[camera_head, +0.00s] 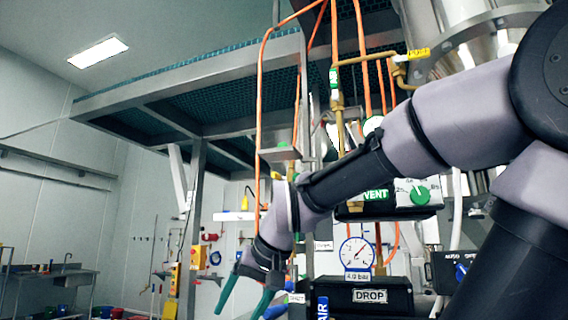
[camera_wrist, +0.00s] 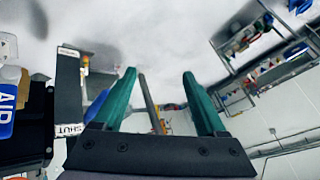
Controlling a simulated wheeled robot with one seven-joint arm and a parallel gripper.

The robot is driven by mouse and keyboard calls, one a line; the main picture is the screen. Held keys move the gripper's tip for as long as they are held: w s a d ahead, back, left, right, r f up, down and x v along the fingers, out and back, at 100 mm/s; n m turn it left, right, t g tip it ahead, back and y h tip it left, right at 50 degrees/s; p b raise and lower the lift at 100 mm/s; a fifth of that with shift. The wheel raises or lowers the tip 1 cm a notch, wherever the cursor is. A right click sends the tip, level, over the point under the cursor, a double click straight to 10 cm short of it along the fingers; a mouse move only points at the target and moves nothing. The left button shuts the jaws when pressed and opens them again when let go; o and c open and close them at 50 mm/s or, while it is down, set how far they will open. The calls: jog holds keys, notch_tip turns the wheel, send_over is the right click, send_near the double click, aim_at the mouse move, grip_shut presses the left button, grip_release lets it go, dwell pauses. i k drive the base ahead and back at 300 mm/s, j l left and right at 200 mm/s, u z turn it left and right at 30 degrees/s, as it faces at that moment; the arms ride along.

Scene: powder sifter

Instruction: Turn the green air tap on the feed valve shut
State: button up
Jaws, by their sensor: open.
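My gripper (camera_head: 236,311) hangs low at the end of my arm in the head view, with its two green fingers apart and nothing between them. In the wrist view my gripper (camera_wrist: 158,74) is also open and empty, facing a pale blurred surface. No green tap marked as air can be made out clearly. My arm hides part of the pipework.
A black DROP box (camera_head: 370,297) with a pressure gauge (camera_head: 357,253) stands right of my gripper. A white panel with a green knob (camera_head: 420,194) is higher up. Orange hoses (camera_head: 260,110) hang nearby. The space left of my gripper looks free.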

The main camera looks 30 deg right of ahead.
aim_at(333, 72)
jog(key=l+u, duration=0.1)
jog(key=u, duration=0.25)
jog(key=i+l+u, duration=0.1)
jog(key=u, duration=0.25)
jog(key=l+u, duration=0.1)
jog(key=u, duration=0.2)
jog(key=k+l+z, duration=0.25)
jog(key=k, duration=0.3)
jog(key=k+l+z, duration=0.2)
jog(key=k, duration=0.35)
jog(key=k+l+z, duration=0.25)
jog(key=k+l, duration=0.3)
jog(key=i+j+u, duration=0.15)
jog(key=j+u, duration=0.15)
